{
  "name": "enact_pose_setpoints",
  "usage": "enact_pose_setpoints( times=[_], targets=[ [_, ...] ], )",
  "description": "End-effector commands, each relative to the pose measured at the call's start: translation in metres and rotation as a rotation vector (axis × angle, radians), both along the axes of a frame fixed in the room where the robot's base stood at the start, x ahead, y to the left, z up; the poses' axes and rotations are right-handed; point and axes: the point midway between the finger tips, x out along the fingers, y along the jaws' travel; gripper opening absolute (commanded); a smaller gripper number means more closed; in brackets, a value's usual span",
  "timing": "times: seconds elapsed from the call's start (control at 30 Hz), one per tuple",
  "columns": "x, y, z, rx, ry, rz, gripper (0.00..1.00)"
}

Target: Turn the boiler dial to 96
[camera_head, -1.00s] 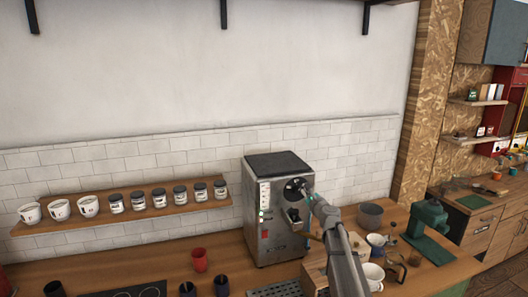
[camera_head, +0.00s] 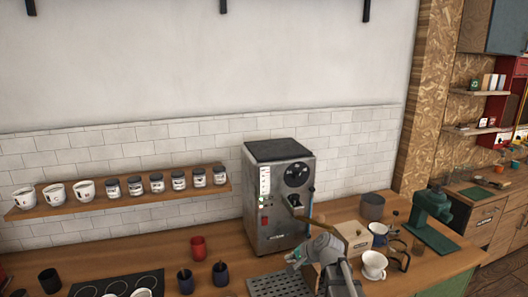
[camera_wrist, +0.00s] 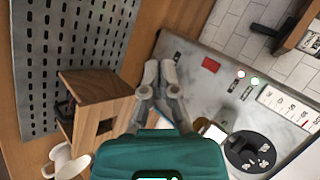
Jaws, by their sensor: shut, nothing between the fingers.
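The boiler dial (camera_head: 297,174) is a round black knob on the upper front of the steel machine (camera_head: 277,228). It also shows in the wrist view (camera_wrist: 252,152) at lower right, with pale marks on its face that I cannot read as a setting. A white scale panel (camera_head: 265,181) with small marks stands left of the dial, and it appears in the wrist view (camera_wrist: 292,106). My gripper (camera_head: 293,257) is in front of the machine, below and apart from the dial. Its fingers meet in the wrist view (camera_wrist: 160,72), shut and empty.
A wooden box (camera_head: 352,236) stands right of the machine, with a white cup (camera_head: 374,266) near it. A perforated drip tray (camera_head: 278,284) lies in front. A lever handle (camera_head: 310,205) sticks out below the dial. A green grinder (camera_head: 430,215) stands further right.

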Motion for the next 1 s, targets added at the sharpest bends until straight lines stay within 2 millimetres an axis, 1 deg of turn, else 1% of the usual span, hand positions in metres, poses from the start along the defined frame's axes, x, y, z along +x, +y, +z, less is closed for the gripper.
enact_pose_setpoints(
  times=[0.03,0.07,0.1,0.17,0.2,0.3,0.4,0.5,0.6,0.7,1.0],
  targets=[
    [-0.025,-0.003,-0.02,-0.081,0.019,0.06,0.0],
    [-0.037,-0.005,-0.029,-0.131,0.032,0.099,0.0],
    [-0.052,-0.01,-0.041,-0.198,0.052,0.151,0.0],
    [-0.076,-0.017,-0.057,-0.295,0.085,0.228,0.0],
    [-0.091,-0.023,-0.066,-0.358,0.109,0.278,0.0],
    [-0.128,-0.04,-0.086,-0.497,0.174,0.393,0.0],
    [-0.158,-0.055,-0.099,-0.606,0.237,0.486,0.0],
    [-0.179,-0.068,-0.106,-0.683,0.29,0.554,0.0],
    [-0.192,-0.076,-0.109,-0.729,0.326,0.596,0.0],
    [-0.198,-0.08,-0.11,-0.749,0.343,0.615,0.0],
    [-0.198,-0.08,-0.11,-0.753,0.346,0.619,0.0]
  ],
)
